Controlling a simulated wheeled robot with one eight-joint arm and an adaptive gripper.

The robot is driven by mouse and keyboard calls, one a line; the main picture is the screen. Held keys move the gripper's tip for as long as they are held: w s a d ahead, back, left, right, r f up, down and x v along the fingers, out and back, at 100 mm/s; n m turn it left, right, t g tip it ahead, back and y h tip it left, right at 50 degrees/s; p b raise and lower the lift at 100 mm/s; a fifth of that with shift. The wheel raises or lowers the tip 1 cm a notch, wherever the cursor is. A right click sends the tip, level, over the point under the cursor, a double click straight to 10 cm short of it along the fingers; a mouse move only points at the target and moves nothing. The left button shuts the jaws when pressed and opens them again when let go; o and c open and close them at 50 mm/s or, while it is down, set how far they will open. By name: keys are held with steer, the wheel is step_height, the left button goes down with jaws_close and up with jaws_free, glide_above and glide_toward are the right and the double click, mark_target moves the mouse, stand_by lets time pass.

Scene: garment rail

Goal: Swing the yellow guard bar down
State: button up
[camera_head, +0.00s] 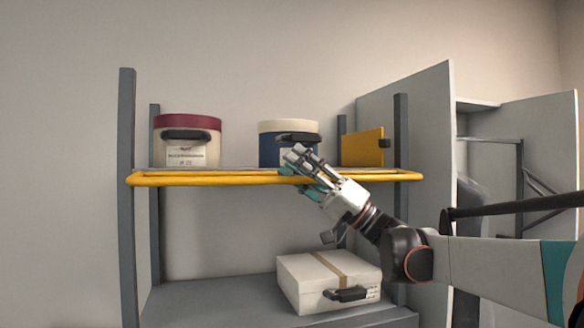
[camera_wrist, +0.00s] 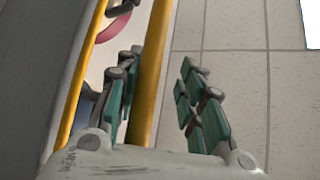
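The yellow guard bar (camera_head: 220,179) runs level across the front of the upper shelf, between the uprights. In the wrist view the bar (camera_wrist: 153,75) passes between my two fingers, close beside the left finger and with a clear gap to the right finger. My gripper (camera_head: 301,166) is at the bar, right of its middle, and hides a short piece of it. In the wrist view my gripper (camera_wrist: 163,95) is open around the bar, not closed on it. Whether the left finger touches the bar I cannot tell.
On the upper shelf stand a cream round box with a red lid (camera_head: 187,140), a blue round box with a cream lid (camera_head: 272,148) and a yellow panel (camera_head: 362,148). A white case (camera_head: 316,278) lies on the lower shelf (camera_head: 225,300). Grey uprights (camera_head: 127,200) flank the shelves.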

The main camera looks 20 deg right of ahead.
steer(key=shift+d, duration=0.1)
steer(key=shift+d+f, duration=0.15)
steer(key=shift+f, duration=0.1)
steer(key=v, duration=1.1)
steer(key=shift+s+d+f, duration=0.1)
steer(key=shift+s, duration=0.1)
